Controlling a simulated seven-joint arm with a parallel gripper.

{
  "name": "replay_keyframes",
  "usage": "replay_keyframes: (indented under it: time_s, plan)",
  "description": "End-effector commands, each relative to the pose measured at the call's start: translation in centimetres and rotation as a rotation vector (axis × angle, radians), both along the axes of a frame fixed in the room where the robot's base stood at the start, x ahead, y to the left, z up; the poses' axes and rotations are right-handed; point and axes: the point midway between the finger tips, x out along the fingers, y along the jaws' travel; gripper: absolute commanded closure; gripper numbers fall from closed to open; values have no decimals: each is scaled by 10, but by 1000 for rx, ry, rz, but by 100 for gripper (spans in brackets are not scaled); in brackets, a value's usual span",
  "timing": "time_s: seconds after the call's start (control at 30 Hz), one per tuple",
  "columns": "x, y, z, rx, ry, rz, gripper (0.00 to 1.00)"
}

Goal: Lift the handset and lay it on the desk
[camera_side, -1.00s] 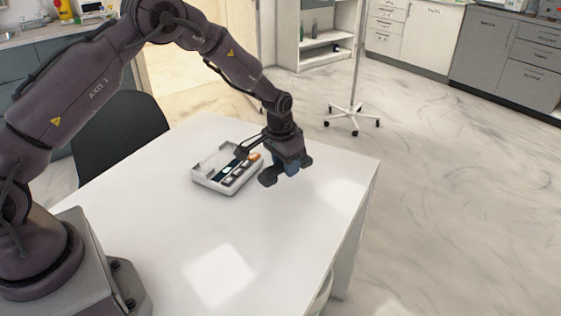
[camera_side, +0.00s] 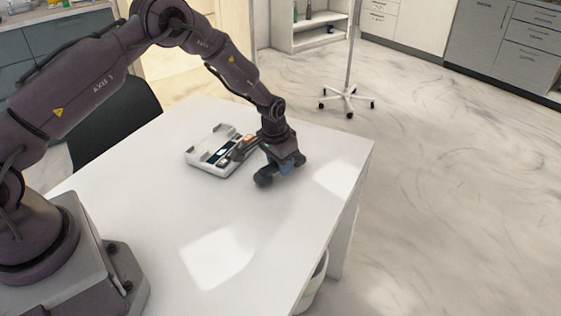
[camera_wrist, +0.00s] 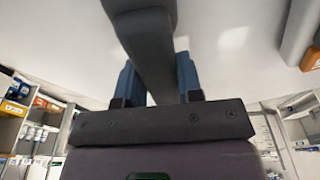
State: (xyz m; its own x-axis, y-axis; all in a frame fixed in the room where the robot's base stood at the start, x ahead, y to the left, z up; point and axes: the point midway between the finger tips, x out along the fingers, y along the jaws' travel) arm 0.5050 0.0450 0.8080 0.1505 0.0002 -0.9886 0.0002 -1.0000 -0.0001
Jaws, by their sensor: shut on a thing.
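The dark handset (camera_side: 265,177) is held crosswise in my gripper (camera_side: 285,168), low over the white desk (camera_side: 190,225). I cannot tell whether it touches the desk. In the wrist view the dark grey handset (camera_wrist: 152,45) runs between the two blue fingers of my gripper (camera_wrist: 157,75), which are shut on it. The white phone base (camera_side: 200,164) sits on the desk just left of my gripper. Its cradle side is empty, and my wrist and gripper stand close by its right end.
The front and middle of the desk are clear. The desk's right edge (camera_side: 352,200) is a short way right of my gripper. A dark chair (camera_side: 115,125) stands at the left side. A wheeled stand (camera_side: 348,97) is on the floor behind.

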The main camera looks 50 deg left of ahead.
Motion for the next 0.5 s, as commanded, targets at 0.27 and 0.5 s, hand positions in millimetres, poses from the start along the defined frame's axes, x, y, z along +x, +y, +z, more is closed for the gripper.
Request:
replay_keyframes:
  time_s: [0.27,0.5]
  plan:
    - [0,0,-3,0,0,0,93]
    - [0,0,-8,0,0,0,93]
